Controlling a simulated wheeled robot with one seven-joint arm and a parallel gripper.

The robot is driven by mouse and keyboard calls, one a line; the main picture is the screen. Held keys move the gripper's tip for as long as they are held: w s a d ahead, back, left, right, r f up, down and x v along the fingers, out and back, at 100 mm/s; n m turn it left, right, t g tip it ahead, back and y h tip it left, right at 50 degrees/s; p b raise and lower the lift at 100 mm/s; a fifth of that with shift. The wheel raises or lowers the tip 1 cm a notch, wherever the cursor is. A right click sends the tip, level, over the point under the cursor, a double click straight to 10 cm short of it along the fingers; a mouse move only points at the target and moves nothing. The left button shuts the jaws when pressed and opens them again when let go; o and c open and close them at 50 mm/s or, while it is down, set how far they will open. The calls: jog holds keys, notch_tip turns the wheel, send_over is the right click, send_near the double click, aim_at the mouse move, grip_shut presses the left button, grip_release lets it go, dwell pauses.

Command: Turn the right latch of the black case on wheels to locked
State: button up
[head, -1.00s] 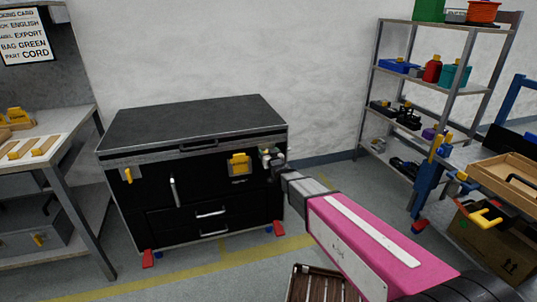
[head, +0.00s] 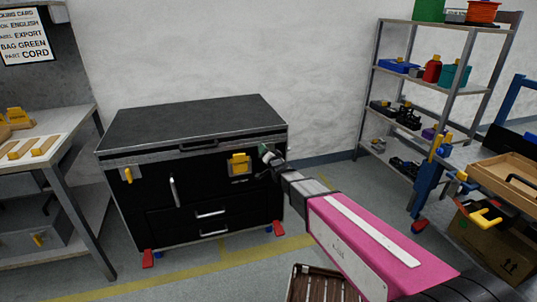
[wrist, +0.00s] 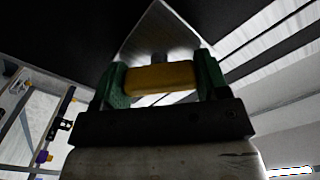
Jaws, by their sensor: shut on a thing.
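The black case on wheels (head: 160,195) stands against the wall, its lid (head: 185,122) down. Its left latch (head: 128,175) is yellow and hangs downward on the front's left side. My gripper (head: 266,153) is at the upper right of the case front, hiding the right latch in the head view. In the wrist view the right latch's yellow handle (wrist: 158,78) lies between the green fingers of my gripper (wrist: 160,82), which are shut on it. A bright metal plate (wrist: 160,35) shows behind the handle.
A yellow piece (head: 239,163) sits on the case front left of my gripper. A workbench (head: 60,140) stands at the left and shelving (head: 425,70) at the right. A slatted wooden crate (head: 315,285) is on the floor in front.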

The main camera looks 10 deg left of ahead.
jog(key=m, duration=0.5)
jog(key=shift+m, duration=0.3)
jog(key=shift+f+m, duration=0.1)
jog(key=shift+m, duration=2.1)
jog(key=o, duration=0.9)
jog(key=shift+o, duration=0.2)
jog(key=shift+s+d, duration=0.1)
jog(key=v, duration=1)
jog(key=shift+s, duration=0.3)
jog(key=shift+d, duration=0.1)
